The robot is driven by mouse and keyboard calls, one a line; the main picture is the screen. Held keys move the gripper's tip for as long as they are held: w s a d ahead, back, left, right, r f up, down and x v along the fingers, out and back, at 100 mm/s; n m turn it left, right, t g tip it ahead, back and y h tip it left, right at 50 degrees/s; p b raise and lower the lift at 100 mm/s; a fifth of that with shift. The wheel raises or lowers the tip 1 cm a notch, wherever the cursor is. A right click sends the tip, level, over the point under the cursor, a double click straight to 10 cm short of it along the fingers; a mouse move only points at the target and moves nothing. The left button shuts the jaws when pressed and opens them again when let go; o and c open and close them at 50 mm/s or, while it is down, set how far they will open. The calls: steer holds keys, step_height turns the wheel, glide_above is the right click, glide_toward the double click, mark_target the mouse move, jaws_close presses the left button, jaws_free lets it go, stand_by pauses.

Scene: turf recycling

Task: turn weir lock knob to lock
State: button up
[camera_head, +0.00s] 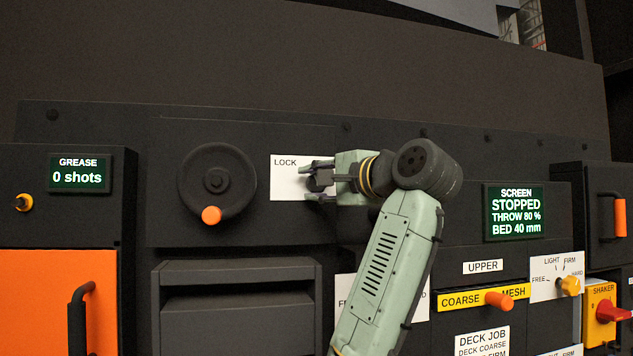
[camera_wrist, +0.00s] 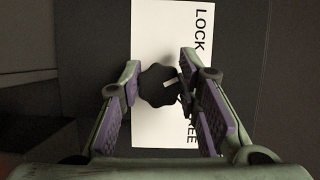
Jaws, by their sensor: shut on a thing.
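The weir lock knob is a dark, lobed knob (camera_wrist: 156,88) in front of a white label plate (camera_wrist: 160,25) marked LOCK, with a partly hidden FREE. In the wrist view its pale pointer mark points right and slightly up, between the two words and a little toward LOCK. My gripper (camera_wrist: 160,80) is shut on the knob, one finger on each side. In the head view my gripper (camera_head: 311,182) reaches in from the right and holds the knob (camera_head: 320,179) over the plate (camera_head: 287,163). FREE is hidden there by my gripper.
A black handwheel (camera_head: 216,150) with an orange grip (camera_head: 211,215) is left of the plate. A dark hooded box (camera_head: 235,275) stands out below. Right of my arm are a screen display (camera_head: 515,213), an orange-tipped mesh lever (camera_head: 498,300) and a red shaker switch (camera_head: 611,311).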

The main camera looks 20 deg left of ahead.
steer(key=shift+f+n+h, duration=0.1)
steer(key=shift+n+h, duration=0.5)
steer(key=shift+n, duration=0.8)
steer(key=o, duration=1.1)
steer(key=shift+o, duration=0.2)
steer(key=v, duration=1.2)
steer(key=shift+r, duration=0.25)
steer(key=shift+f, duration=0.1)
